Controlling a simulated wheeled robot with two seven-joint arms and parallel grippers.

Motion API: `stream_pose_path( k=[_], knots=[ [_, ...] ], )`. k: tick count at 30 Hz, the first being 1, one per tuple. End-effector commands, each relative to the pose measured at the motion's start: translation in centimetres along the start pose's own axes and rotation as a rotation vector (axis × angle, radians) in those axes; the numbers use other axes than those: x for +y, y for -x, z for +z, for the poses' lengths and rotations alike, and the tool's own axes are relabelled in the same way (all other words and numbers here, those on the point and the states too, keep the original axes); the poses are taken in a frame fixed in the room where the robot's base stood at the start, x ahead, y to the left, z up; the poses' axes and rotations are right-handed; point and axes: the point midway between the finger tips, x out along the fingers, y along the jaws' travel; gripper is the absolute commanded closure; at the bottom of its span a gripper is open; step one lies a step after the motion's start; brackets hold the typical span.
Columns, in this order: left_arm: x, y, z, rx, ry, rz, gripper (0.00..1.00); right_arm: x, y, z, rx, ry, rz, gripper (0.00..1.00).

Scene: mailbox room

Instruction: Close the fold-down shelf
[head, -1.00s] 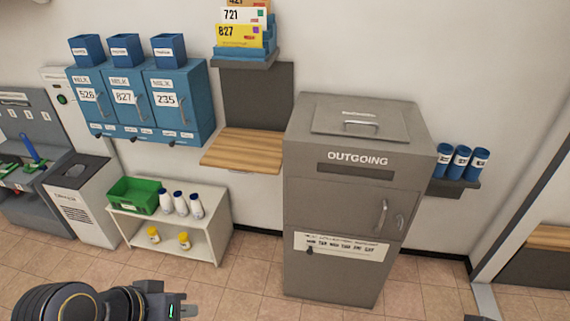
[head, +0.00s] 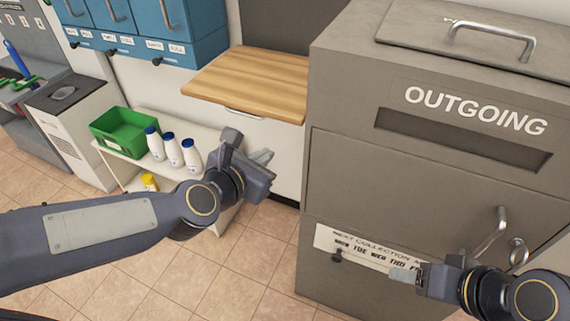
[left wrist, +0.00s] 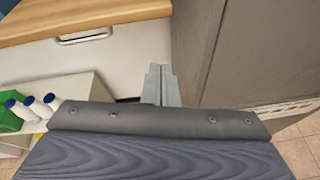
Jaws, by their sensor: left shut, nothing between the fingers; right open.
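The fold-down shelf (head: 252,80) is a light wooden board that sticks out level from a dark grey wall panel (head: 290,28). A metal handle (head: 243,113) sits below its front edge. In the left wrist view the shelf (left wrist: 70,17) and handle (left wrist: 84,37) are at the upper left. My left gripper (head: 262,157) is shut and empty, below the shelf and apart from it; its fingertips (left wrist: 160,75) show in the left wrist view. My right gripper (head: 400,274) is in front of the outgoing box, its jaw gap hard to make out.
The grey outgoing box (head: 340,100) stands close to the shelf's right side. Below left are a white rack (head: 112,165) with a green bin (head: 125,130) and white bottles (head: 173,150). Blue mailboxes (head: 150,35) hang to the left. Tiled floor (head: 235,265) is open in front.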

Motion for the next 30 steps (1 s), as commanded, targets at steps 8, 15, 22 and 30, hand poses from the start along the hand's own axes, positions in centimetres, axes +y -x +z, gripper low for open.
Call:
stream_pose_path(
  k=[8,15,22,30],
  knots=[
    [-0.7,-2.7,-2.1,-0.016,0.213,0.050,1.00,1.1,-2.3,1.2,0.001,0.000,0.000,0.41],
    [-0.5,-6.8,-2.2,-0.014,0.212,0.050,1.00,1.4,-3.1,1.6,0.001,0.000,0.000,0.41],
    [-0.2,-11.7,-2.1,-0.014,0.210,0.049,1.00,1.7,-3.7,1.9,0.001,0.000,0.000,0.41],
    [0.5,-10.7,1.5,-0.018,0.209,0.048,1.00,0.8,-1.8,0.9,0.001,0.000,0.000,0.41]
  ],
)
